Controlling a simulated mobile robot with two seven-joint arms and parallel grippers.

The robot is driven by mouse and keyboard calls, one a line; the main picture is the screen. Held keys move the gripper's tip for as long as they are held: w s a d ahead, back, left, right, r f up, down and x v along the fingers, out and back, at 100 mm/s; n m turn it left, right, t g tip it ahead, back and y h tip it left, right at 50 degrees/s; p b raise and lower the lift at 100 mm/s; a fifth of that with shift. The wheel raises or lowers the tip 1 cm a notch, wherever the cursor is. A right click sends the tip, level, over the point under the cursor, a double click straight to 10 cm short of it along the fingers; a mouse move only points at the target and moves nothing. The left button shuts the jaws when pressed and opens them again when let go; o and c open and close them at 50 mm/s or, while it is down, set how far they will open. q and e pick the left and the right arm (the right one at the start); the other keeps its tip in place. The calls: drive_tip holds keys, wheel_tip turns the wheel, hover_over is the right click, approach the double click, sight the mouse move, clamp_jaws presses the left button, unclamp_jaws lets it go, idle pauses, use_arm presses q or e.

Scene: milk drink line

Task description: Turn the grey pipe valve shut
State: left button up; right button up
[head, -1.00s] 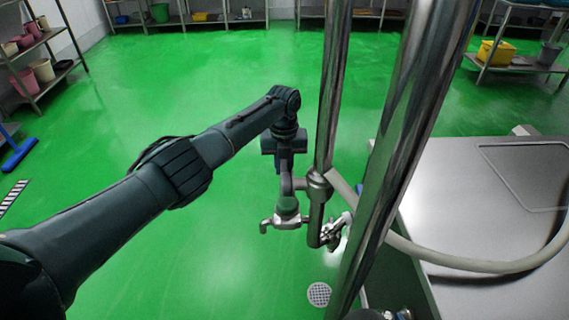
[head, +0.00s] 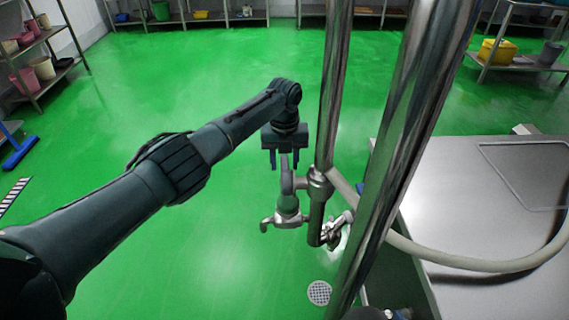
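My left gripper (head: 285,164) is just above the valve. Its two dark fingers point down and are spread apart, with the upper end of the grey lever showing between them. I cannot tell whether a finger touches the lever. My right gripper is not in view.
Two upright steel pipes (head: 333,90) stand right beside my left gripper. A pale hose (head: 430,256) loops over a steel table (head: 480,190) at right. A floor drain (head: 319,292) lies below. Shelves line the back and sides.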

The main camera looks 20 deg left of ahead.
use_arm(q)
wheel_tip(320, 180, up, 12)
drive_tip(key=shift+f, duration=0.15)
idle(0.4)
